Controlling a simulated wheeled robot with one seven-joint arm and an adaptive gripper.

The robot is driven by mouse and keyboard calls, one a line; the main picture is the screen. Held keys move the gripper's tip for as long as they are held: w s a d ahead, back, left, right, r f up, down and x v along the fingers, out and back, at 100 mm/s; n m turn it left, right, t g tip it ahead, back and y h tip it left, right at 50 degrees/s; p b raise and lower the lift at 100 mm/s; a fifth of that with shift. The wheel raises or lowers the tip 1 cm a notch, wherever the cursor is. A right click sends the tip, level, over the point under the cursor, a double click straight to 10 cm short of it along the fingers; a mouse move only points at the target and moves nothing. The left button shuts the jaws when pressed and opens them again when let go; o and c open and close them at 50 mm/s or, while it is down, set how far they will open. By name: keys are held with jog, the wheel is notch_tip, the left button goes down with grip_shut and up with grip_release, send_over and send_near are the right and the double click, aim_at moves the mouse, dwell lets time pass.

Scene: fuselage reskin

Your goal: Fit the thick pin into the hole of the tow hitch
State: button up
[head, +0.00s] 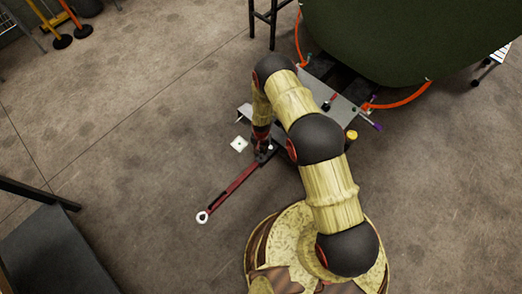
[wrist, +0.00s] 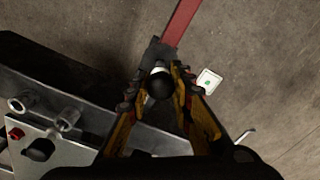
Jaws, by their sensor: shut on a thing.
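My gripper (wrist: 160,72) points down with its yellow fingers closed around a dark, round-topped pin (wrist: 159,87). The pin sits between the fingertips, over or at the dark block (wrist: 153,51) at the near end of a red tow bar (wrist: 181,22). In the head view the red bar (head: 232,189) lies over the floor and ends in a pale ring (head: 202,217). My gripper (head: 262,150) is at the bar's upper end there, partly hidden by my arm. The hitch hole and the pin's lower end are hidden, so I cannot tell whether the pin is in the hole.
A grey metal platform (wrist: 60,148) with pipe stubs and a red knob (wrist: 16,133) is left of the gripper. A small white square (wrist: 208,81) lies on the floor to the right. A large dark green body (head: 410,45) stands behind.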

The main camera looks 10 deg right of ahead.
aim_at(261, 155)
jog(key=shift+b, duration=0.3)
grip_shut()
dwell(0.6)
jog(key=shift+f+b, duration=1.65)
jog(key=shift+f, duration=0.4)
dwell(0.5)
jog(key=shift+f, duration=0.85)
jog(key=o, duration=0.8)
grip_release()
jog(key=shift+o, duration=0.8)
jog(key=shift+r+p, duration=1.3)
jog(key=shift+r, duration=1.2)
